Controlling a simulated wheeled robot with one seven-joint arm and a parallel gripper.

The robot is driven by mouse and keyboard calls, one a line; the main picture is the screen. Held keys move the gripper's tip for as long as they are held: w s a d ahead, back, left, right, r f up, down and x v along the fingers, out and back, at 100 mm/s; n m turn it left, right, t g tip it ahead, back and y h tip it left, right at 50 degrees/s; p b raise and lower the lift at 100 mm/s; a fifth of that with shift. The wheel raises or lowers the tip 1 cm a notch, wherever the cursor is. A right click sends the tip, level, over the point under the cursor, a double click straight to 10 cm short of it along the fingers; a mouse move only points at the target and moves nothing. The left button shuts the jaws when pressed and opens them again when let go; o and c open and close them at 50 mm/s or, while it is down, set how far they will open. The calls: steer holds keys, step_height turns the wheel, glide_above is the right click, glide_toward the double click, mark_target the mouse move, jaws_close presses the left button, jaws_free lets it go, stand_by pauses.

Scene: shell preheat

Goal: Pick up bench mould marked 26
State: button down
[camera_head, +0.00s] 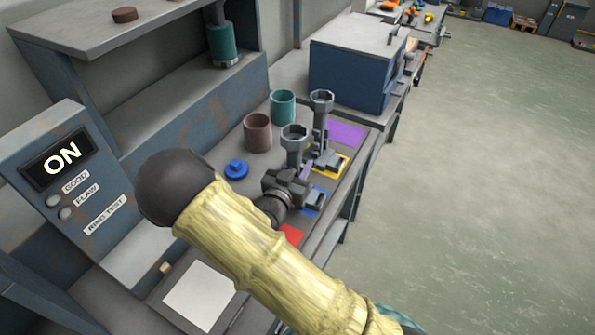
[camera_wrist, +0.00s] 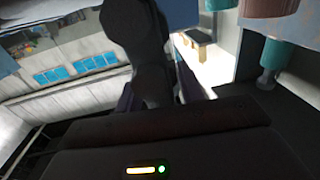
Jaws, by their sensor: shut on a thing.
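Two grey bench moulds, each with a ring-like cup on a stem, are in the head view. The nearer mould (camera_head: 294,134) rises out of my gripper (camera_head: 290,184), which is shut on its stem. Its lower part is largely hidden, and I cannot tell whether it rests on the blue mat (camera_head: 322,193) or is just above it. The other mould (camera_head: 321,100) stands upright on a yellow-bordered mat (camera_head: 341,168) behind it. In the wrist view the held mould (camera_wrist: 137,35) is a dark shape between the fingers. No number is legible on either mould.
A brown cup (camera_head: 257,132), a teal cup (camera_head: 283,106) and a blue knobbed disc (camera_head: 236,169) stand left of the moulds. A purple mat (camera_head: 346,134) is bare. A blue box (camera_head: 355,75) stands behind. The tester (camera_head: 80,180) reads ON at left. Open floor lies right.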

mark_target(299, 134)
step_height(299, 134, up, 10)
steer(key=shift+r+p, duration=0.1)
steer(key=shift+p, duration=0.2)
steer(key=shift+w, duration=0.1)
stand_by(0.7)
